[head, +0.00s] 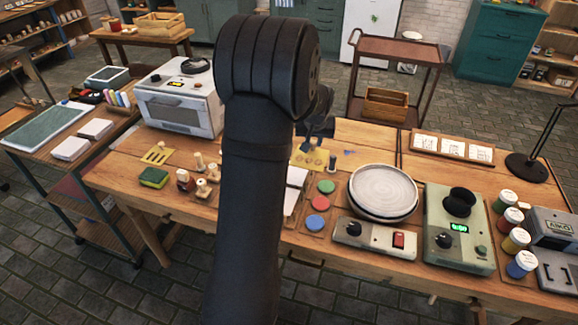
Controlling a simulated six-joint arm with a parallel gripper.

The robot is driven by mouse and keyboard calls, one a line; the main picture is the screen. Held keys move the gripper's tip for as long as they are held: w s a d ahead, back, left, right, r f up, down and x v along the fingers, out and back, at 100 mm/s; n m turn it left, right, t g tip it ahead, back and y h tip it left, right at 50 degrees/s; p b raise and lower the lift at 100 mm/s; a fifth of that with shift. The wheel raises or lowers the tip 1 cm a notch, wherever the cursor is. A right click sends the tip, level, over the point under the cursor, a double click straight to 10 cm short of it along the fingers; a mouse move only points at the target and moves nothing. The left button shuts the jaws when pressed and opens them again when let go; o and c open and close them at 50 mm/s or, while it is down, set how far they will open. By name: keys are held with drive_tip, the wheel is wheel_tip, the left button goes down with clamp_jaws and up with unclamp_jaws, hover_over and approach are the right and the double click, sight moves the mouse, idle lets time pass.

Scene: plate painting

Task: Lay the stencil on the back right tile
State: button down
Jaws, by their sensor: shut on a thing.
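A yellow stencil sheet with round holes (309,158) shows just right of my arm, directly below my gripper (318,138). My gripper is shut on this stencil; its fingertips are small and partly hidden, and my arm covers the sheet's left side. I cannot tell whether the sheet touches the surface beneath it. A small blue mark (349,153) shows at its right. A white tile-like slab (297,178) lies in front of it, partly behind my arm. The back right tile cannot be clearly made out.
A second yellow stencil with slots (158,155) lies left, near a green sponge (153,177). A dark upright cylinder (332,162) stands close to the gripper. Paint pads (318,203), a stack of plates (383,190) and a wooden tray of patterned tiles (453,148) are to the right.

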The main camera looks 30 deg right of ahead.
sight(321, 151)
drive_tip(key=s+d, duration=0.1)
drive_tip(key=s, duration=0.1)
drive_tip(key=shift+s+d, duration=0.4)
drive_tip(key=shift+w+f, duration=0.15)
drive_tip(key=shift+f, duration=0.05)
drive_tip(key=w+a+f, duration=0.1)
drive_tip(key=w+f, duration=0.1)
drive_tip(key=w, duration=0.1)
drive_tip(key=w+a+f, duration=0.2)
drive_tip(key=w, duration=0.1)
drive_tip(key=w+a+f, duration=0.1)
drive_tip(key=w+f, duration=0.1)
drive_tip(key=w, duration=0.1)
drive_tip(key=shift+w+a+f, duration=0.2)
drive_tip(key=shift+w, duration=0.05)
drive_tip(key=shift+w+f, duration=0.1)
drive_tip(key=shift+w, duration=0.05)
drive_tip(key=shift+f, duration=1.95)
drive_tip(key=shift+f, duration=0.15)
drive_tip(key=c, duration=1.2)
unclamp_jaws()
drive_tip(key=shift+c, duration=0.2)
